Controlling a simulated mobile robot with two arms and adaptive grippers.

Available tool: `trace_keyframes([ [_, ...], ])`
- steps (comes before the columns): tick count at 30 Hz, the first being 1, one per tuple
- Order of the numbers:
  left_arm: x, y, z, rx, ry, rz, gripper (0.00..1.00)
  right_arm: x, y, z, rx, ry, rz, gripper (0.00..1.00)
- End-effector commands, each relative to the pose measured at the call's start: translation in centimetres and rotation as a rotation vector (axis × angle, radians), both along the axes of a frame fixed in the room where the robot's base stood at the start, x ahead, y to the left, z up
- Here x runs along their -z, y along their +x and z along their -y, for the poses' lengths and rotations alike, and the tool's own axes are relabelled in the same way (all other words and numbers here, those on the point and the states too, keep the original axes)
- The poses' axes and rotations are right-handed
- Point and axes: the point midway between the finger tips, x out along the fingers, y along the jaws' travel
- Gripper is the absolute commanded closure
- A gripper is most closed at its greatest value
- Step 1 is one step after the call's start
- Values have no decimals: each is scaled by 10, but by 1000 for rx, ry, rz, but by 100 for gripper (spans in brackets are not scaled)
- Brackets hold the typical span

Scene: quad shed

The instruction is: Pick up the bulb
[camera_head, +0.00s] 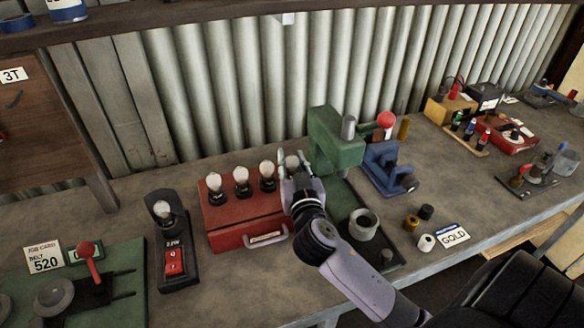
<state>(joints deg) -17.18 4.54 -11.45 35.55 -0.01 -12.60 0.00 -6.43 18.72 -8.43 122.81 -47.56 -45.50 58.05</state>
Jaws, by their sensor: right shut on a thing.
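A red box (235,232) with a handle stands on the bench, with a row of clear bulbs along its top. Bulbs at its left (214,182), middle (241,175) and right (266,169) stand upright. My right gripper (296,166) is at the right end of the row, shut on another bulb (291,163). Its fingers and wrist hide the bulb's base, so I cannot tell whether it still touches the box. Another bulb (163,209) sits in a black stand with a red switch (174,263) to the left. My left gripper is not in view.
A green press (335,140) stands just right of my right gripper, with a blue vise-like tool (385,168) beyond it. A green panel with a red-knobbed lever (88,262) is at left.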

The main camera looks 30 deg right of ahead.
Motion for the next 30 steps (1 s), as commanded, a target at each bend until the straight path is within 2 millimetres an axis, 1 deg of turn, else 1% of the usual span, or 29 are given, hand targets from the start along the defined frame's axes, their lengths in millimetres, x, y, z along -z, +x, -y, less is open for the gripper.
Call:
trace_keyframes([
  [5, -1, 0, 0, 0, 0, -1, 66, -6, 0, 0, 0, 0, 3, 100],
  [8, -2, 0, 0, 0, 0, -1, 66, -16, 0, 0, 1, 1, 5, 100],
  [11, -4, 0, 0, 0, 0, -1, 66, -32, 0, 0, 0, 1, 8, 100],
  [14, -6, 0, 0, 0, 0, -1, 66, -56, 0, 0, 1, 2, 11, 100],
  [21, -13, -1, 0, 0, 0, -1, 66, -128, 0, 0, -1, 3, 11, 100],
  [24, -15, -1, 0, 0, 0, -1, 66, -153, 0, -1, -3, 2, 9, 100],
  [27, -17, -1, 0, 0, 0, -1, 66, -173, 0, 0, -1, 2, 7, 100],
  [30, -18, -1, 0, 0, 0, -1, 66, -187, 0, 0, -1, 1, 5, 100],
])
